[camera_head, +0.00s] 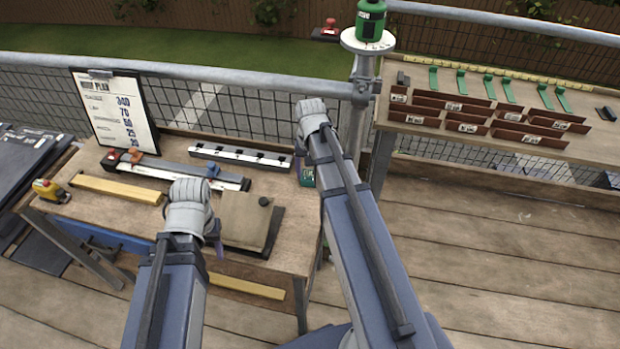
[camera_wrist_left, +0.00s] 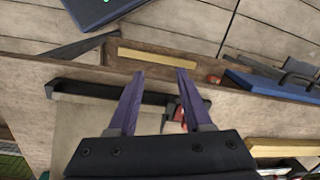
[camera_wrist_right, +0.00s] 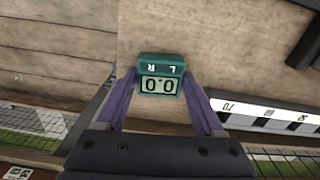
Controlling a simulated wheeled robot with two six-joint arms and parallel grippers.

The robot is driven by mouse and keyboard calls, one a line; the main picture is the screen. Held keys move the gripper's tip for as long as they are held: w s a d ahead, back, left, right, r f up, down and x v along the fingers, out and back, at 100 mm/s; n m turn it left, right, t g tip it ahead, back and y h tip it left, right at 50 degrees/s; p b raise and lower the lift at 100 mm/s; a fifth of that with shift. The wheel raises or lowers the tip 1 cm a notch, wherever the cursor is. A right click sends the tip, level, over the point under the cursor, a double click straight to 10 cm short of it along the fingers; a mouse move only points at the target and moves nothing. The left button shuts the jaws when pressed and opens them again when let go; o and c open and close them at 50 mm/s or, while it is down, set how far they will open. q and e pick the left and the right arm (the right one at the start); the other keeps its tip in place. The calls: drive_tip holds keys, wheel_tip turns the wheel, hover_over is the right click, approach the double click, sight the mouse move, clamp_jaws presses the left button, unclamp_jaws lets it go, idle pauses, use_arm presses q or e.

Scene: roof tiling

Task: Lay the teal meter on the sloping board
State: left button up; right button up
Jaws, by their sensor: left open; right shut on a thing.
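The teal meter (camera_wrist_right: 161,72) is between the fingers of my right gripper (camera_wrist_right: 160,88), which is shut on it. In the head view the meter (camera_head: 307,175) shows at the bench's right end, partly hidden by my right arm. The tan sloping board (camera_head: 244,220), with a dark edge and a round black knob, is at the front right of the bench, left of the meter. My left gripper (camera_wrist_left: 158,75) is open and empty over the board's side; the board (camera_wrist_left: 82,128) is partly hidden there.
A long dark level-like bar (camera_head: 180,174) and a slotted rail (camera_head: 240,155) lie behind the board. A yellow strip (camera_head: 115,188), a yellow tape measure (camera_head: 50,190) and a clipboard (camera_head: 115,108) are to the left. A post stands behind my right arm.

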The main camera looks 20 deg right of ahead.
sight(311, 175)
drive_tip(key=shift+c, duration=1.1)
wheel_tip(311, 175, up, 6)
drive_tip(key=p, duration=0.6)
idle(0.3)
